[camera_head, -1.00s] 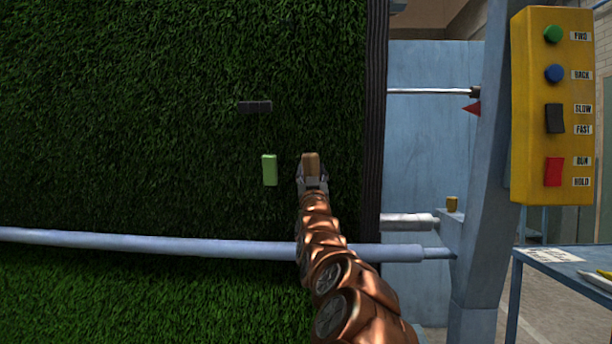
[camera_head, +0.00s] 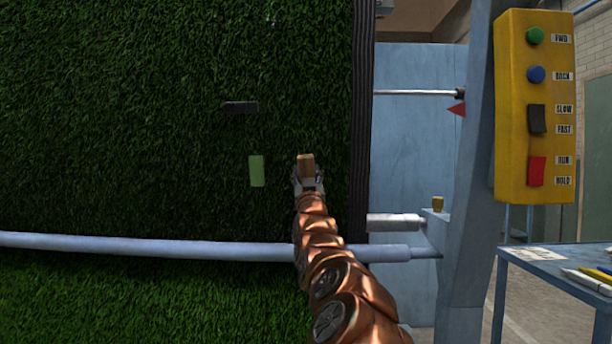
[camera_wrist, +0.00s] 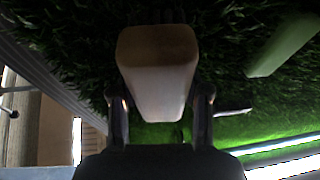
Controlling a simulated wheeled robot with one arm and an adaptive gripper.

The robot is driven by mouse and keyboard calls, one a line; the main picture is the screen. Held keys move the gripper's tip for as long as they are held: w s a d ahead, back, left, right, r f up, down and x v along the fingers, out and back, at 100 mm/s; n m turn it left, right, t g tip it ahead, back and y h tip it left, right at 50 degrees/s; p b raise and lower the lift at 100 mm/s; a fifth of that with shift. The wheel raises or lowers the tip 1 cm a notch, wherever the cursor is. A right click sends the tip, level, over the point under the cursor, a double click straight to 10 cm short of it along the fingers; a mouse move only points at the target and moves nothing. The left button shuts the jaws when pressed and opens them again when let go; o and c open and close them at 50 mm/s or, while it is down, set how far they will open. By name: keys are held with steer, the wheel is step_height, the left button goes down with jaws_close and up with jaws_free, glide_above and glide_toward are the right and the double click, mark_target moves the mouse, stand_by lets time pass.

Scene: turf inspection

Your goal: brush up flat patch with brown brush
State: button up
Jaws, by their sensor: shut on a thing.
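The brown brush (camera_head: 306,162) shows as a tan block at the tip of my gripper (camera_head: 308,180), in front of the upright green turf (camera_head: 130,150). In the wrist view my gripper (camera_wrist: 160,110) is shut on the brush (camera_wrist: 158,65), one finger on each side. The brush's far face is toward the turf; I cannot tell whether it touches. No flat patch stands out clearly in the pile.
A pale horizontal bar (camera_head: 180,246) crosses in front of the turf below my gripper. The turf's dark right edge (camera_head: 361,120) is close to the right. A yellow control box (camera_head: 535,105) and blue table (camera_head: 560,262) stand further right.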

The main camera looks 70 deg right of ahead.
steer(key=a+b, duration=0.2)
steer(key=s+a+f+b, duration=0.1)
steer(key=a+b, duration=0.1)
steer(key=b, duration=0.1)
steer(key=s+a+f+b, duration=0.1)
steer(key=a+b, duration=0.1)
steer(key=b, duration=0.1)
steer(key=shift+s+a+f, duration=0.1)
steer(key=shift+s+a, duration=0.05)
steer(key=shift+s, duration=0.05)
steer(key=shift+s+a+b, duration=0.2)
steer(key=shift+a+b, duration=0.1)
steer(key=shift+a, duration=0.2)
steer(key=shift+w, duration=0.1)
